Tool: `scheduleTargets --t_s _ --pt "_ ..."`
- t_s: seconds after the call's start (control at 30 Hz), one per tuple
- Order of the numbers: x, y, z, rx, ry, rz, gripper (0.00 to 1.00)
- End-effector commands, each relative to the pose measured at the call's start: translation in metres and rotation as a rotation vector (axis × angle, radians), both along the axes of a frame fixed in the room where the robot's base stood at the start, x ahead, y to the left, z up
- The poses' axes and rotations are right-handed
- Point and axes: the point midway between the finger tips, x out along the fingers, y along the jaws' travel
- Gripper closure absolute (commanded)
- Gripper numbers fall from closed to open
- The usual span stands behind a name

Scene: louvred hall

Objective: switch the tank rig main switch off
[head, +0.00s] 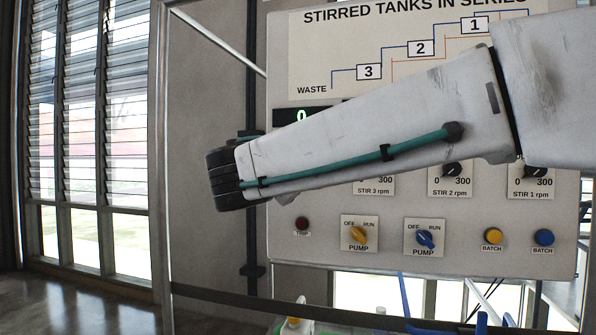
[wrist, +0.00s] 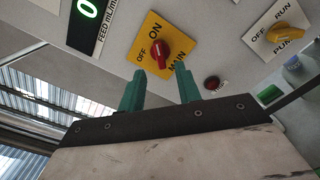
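The main switch (wrist: 152,50) shows in the wrist view as a red rotary knob on a yellow plate marked OFF, ON and MAIN. Which mark the knob points to is hard to tell at this size. My gripper (wrist: 160,70) is open and empty. Its two green fingers are apart, with the tips just below the knob in the picture, one toward each side. I see no clear contact with the knob. In the head view my arm covers the part of the panel where the switch sits, and the fingers are hidden.
The tank rig panel (head: 340,255) carries a yellow pump switch (head: 359,235), a blue pump switch (head: 426,239), a red trip lamp (head: 302,224) and two batch buttons (head: 493,236). A feed display (wrist: 88,10) reads 0. Louvred windows (head: 85,100) stand at the left.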

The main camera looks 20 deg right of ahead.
Motion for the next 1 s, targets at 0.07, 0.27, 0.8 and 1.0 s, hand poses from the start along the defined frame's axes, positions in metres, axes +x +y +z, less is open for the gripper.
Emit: scheduleTargets --t_s 0.07,0.27,0.8,1.0 --pt "0.01 -0.008 0.0 0.0 0.001 -0.002 0.66" --pt "0.032 -0.024 0.0 0.002 0.001 -0.001 0.66" --pt "0.054 -0.038 0.0 0.003 -0.001 0.003 0.66" --pt "0.054 -0.037 0.0 0.003 -0.001 0.003 0.83"
